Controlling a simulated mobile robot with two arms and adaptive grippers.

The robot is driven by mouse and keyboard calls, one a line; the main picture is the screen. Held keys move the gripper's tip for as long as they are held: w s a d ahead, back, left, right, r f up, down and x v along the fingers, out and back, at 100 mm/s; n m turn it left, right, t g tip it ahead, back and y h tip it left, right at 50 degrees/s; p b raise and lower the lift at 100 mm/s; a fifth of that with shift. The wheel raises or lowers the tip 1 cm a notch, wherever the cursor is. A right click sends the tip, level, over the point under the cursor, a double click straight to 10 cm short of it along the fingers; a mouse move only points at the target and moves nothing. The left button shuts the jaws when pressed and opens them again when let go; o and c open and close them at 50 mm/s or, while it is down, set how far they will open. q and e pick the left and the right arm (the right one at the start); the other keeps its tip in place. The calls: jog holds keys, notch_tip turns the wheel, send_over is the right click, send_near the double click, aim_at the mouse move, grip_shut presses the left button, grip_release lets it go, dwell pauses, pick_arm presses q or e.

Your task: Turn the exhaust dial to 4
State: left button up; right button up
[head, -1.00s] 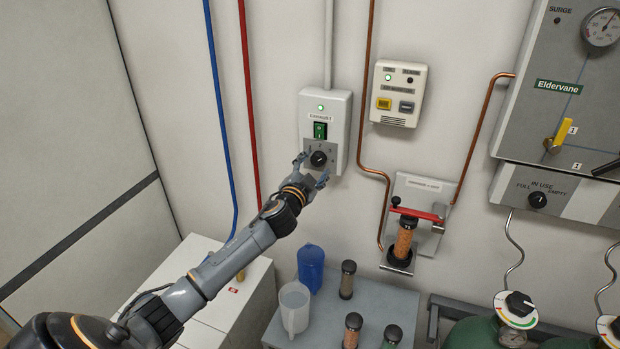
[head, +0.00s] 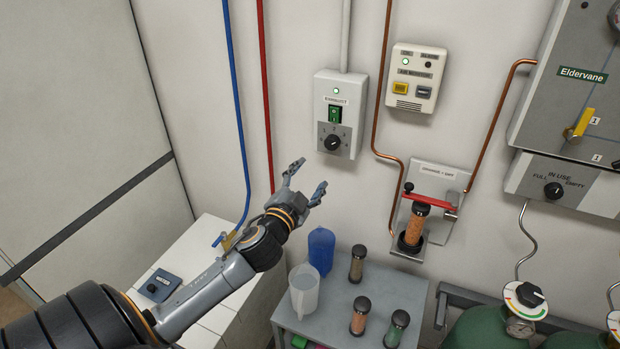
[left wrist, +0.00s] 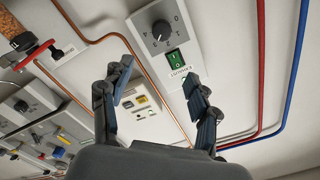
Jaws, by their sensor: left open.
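The exhaust box (head: 322,92) is a white panel on the wall with a lit green lamp, a green switch (head: 334,114) and a black exhaust dial (head: 333,143) on a grey plate. In the left wrist view the box appears upside down, with the dial (left wrist: 161,30) beyond the spread fingers (left wrist: 160,76). My right gripper is out of view.
A white alarm box (head: 416,78) and a copper pipe are right of the exhaust box. Blue and red pipes run down its left. Below, a grey table (head: 390,288) holds a blue bottle (head: 321,250), a clear jug (head: 303,290) and several capped tubes. Wall space around the dial is clear.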

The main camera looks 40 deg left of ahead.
pick_arm(q)
jog(key=shift+w+a+f, duration=0.15)
jog(key=shift+w+a, duration=0.05)
jog(key=n+h+p, duration=0.1)
jog(key=n, duration=0.4)
send_near(330, 145)
jog(key=w, duration=0.3)
jog(key=w+a, duration=0.1)
jog(key=w, duration=0.3)
jog(key=shift+w+a, duration=0.2)
jog(key=shift+w+a+f, duration=0.1)
jog(key=shift+w+a, duration=0.05)
jog(key=shift+w, duration=0.7)
jog(key=c, duration=1.2)
jog(key=shift+o, duration=0.2)
jog(key=shift+m, duration=0.3)
